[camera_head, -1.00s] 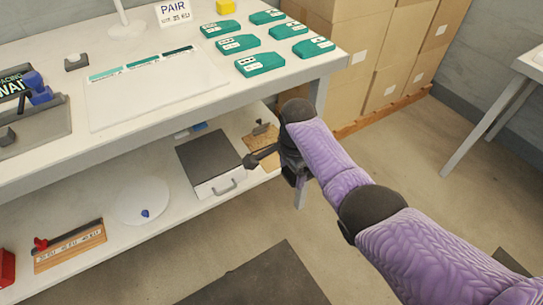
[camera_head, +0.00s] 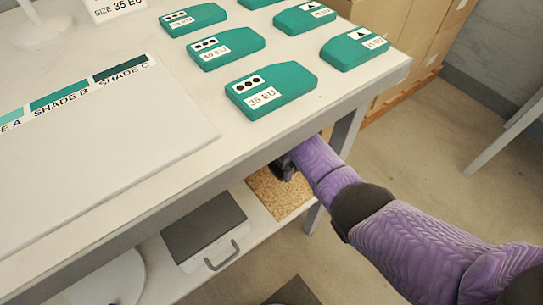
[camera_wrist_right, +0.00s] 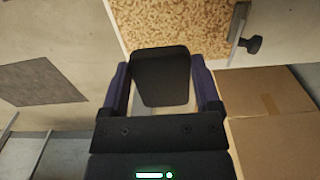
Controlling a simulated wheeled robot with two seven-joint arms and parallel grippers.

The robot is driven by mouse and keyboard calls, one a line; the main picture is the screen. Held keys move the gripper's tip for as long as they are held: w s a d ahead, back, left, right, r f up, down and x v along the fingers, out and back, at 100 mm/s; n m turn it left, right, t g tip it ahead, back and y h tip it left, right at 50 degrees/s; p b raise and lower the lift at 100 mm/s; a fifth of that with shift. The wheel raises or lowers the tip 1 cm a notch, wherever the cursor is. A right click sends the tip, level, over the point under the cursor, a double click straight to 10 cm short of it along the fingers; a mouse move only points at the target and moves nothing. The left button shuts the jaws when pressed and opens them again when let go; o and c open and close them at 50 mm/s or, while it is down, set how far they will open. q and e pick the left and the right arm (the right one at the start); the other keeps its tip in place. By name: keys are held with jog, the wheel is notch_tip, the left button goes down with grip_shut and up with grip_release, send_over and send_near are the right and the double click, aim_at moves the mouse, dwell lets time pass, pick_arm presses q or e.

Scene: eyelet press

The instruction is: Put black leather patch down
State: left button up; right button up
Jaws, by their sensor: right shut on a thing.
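My right gripper (camera_head: 284,168) reaches under the tabletop, over the lower shelf, and is partly hidden by the table edge and my own arm. In the right wrist view its two fingers are shut on the black leather patch (camera_wrist_right: 160,78), a dark piece with rounded corners between them. A speckled tan cork board (camera_head: 276,196) lies on the lower shelf just below the gripper. It also fills the top of the right wrist view (camera_wrist_right: 178,24), beyond the patch. I cannot tell whether the patch touches the board. My left gripper is not in view.
A dark-topped box with a handle (camera_head: 205,228) stands left of the board. A dark knob (camera_wrist_right: 251,44) sits at the board's edge. Several teal cases (camera_head: 270,88) stand on the tabletop. Cardboard boxes (camera_head: 415,38) stand behind the table.

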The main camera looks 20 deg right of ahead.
aim_at(277, 190)
jog(key=shift+w+f+b, duration=0.2)
jog(key=shift+f+b, duration=0.2)
jog(key=shift+f, duration=0.15)
jog(key=shift+w+f+b, duration=0.2)
jog(key=shift+f+b, duration=0.2)
jog(key=shift+f, duration=0.1)
jog(key=f+b, duration=0.3)
jog(key=f, duration=0.1)
jog(key=f+b, duration=0.3)
jog(key=f, duration=0.1)
jog(key=shift+s+f, duration=0.2)
jog(key=shift+f, duration=0.05)
jog(key=shift+r, duration=0.35)
jog(key=o, duration=0.9)
jog(key=shift+f, duration=0.2)
jog(key=shift+o, duration=1.2)
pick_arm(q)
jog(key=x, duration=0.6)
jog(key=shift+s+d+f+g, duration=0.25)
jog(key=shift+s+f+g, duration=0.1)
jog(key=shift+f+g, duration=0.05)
pick_arm(e)
jog(key=shift+r, duration=0.15)
